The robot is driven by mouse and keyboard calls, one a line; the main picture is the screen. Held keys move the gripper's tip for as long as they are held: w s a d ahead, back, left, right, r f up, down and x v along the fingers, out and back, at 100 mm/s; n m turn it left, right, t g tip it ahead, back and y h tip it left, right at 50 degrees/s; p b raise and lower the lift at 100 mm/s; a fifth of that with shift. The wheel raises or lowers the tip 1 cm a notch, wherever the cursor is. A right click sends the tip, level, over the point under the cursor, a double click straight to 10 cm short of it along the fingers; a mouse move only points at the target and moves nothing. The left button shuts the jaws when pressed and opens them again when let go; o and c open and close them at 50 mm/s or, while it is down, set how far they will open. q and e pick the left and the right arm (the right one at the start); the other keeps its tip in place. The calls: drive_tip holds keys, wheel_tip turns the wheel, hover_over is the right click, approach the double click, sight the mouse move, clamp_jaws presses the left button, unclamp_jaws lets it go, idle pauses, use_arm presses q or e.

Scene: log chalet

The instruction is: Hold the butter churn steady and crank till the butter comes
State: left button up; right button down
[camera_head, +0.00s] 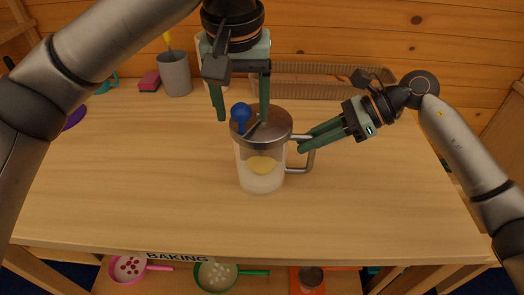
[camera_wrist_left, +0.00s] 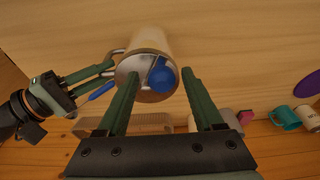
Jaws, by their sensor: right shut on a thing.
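The butter churn (camera_head: 262,178) stands upright on the table, a clear jar with a grey metal lid (camera_head: 272,121) and a side handle (camera_head: 309,163) at its right. White liquid with a yellow lump (camera_head: 262,165) shows inside. A blue crank knob (camera_head: 241,112) sits at the left of the lid; it also shows in the left wrist view (camera_wrist_left: 162,78). My left gripper (camera_head: 243,119) is open above the lid, its fingers apart on either side of the knob, with no contact clear. My right gripper (camera_head: 301,142) is shut on the churn's handle, near its top.
A grey cup (camera_head: 175,74) with a yellow-tipped utensil and a pink sponge (camera_head: 149,81) stand at the back left. A woven tray (camera_head: 310,80) lies along the back wall. Pans (camera_head: 128,268) sit on a shelf below. The table around the churn is clear.

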use_arm(q)
drive_tip(key=shift+o, duration=0.2)
wheel_tip(320, 180, up, 7)
drive_tip(key=s, duration=0.1)
drive_tip(key=shift+s, duration=0.2)
idle(0.4)
drive_tip(key=shift+f, duration=0.1)
use_arm(e)
drive_tip(key=c, duration=0.7)
unclamp_jaws()
drive_tip(key=shift+c, duration=0.2)
drive_tip(key=shift+d, duration=0.1)
